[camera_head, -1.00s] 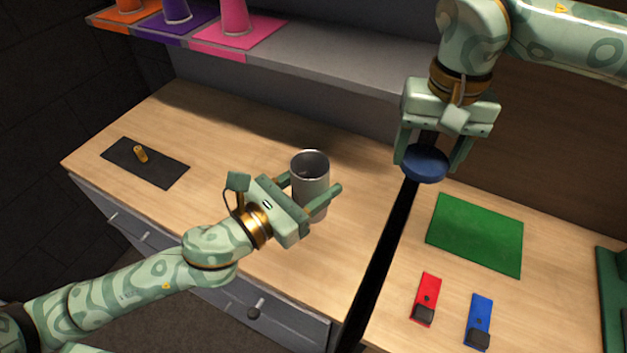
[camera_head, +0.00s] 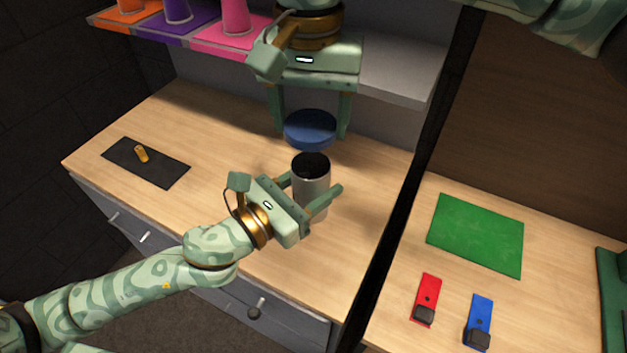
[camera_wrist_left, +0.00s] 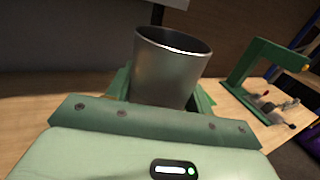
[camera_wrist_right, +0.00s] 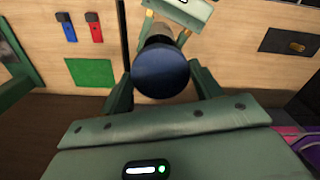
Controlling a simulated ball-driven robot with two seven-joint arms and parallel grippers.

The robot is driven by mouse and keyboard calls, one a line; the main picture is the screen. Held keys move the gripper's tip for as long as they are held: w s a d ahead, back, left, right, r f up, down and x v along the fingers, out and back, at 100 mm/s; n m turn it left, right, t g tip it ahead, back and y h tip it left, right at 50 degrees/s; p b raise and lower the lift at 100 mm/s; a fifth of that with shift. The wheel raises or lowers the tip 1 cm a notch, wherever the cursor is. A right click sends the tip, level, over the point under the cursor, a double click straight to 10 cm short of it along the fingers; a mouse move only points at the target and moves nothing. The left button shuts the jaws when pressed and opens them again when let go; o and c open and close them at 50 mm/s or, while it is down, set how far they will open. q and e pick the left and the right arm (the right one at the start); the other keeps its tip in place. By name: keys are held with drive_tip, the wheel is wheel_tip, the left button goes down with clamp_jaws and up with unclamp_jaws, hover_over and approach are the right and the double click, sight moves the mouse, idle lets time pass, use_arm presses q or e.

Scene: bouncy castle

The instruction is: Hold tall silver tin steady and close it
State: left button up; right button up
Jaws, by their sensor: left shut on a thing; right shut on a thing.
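The tall silver tin (camera_head: 312,183) stands upright on the wooden worktop with its round mouth open. It also shows in the left wrist view (camera_wrist_left: 168,68). My left gripper (camera_head: 312,194) is shut around the tin's sides. My right gripper (camera_head: 313,122) is shut on a round blue lid (camera_head: 310,128) and holds it roughly level, above the tin and apart from it. In the right wrist view the lid (camera_wrist_right: 160,74) sits between the fingers and hides most of the tin.
A shelf (camera_head: 405,82) runs behind, with orange, purple and pink cones on mats. A dark mat (camera_head: 165,171) with a small brass piece lies left. A green mat (camera_head: 476,235), red plate (camera_head: 427,292) and blue plate (camera_head: 479,312) lie right. A black post (camera_head: 410,200) crosses the view.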

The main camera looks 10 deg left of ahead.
sight(310, 154)
drive_tip(key=shift+f, duration=2.05)
drive_tip(key=shift+s, duration=0.1)
drive_tip(key=shift+f, duration=0.85)
drive_tip(key=shift+f, duration=0.5)
